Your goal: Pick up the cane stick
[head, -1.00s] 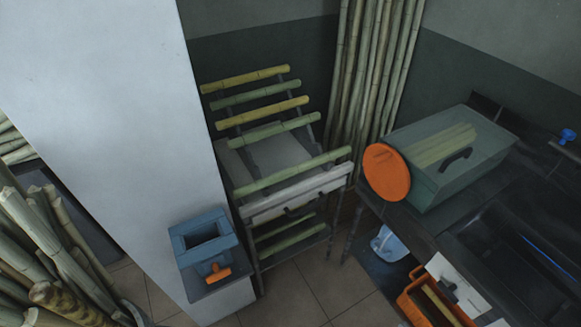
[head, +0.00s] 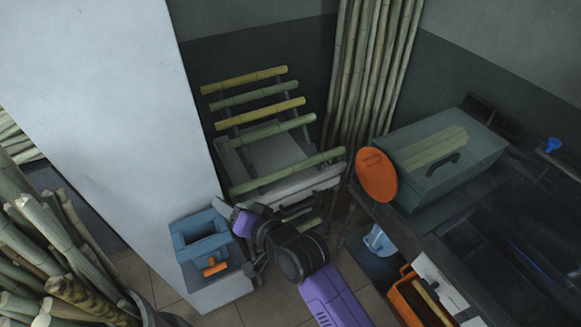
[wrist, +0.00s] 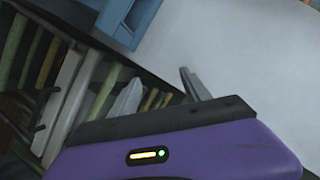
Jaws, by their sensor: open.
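Several cane sticks lie across a rack at the back: a yellow one (head: 243,80) at the top, a green one, another yellow one (head: 260,112), and green ones lower, the nearest (head: 287,171) just above a pale drawer. More green sticks show on the lower shelf, partly behind my arm. My gripper (head: 224,209) is at the rack's lower left, beside the white wall. In the wrist view, my gripper's two fingers (wrist: 158,90) are apart with nothing held between them. Sticks (wrist: 107,90) show beyond the left finger.
A blue box (head: 200,232) with an orange handle stands close to the left of my gripper, against the white pillar (head: 110,100). A green press box (head: 445,165) with an orange disc (head: 376,174) is at right.

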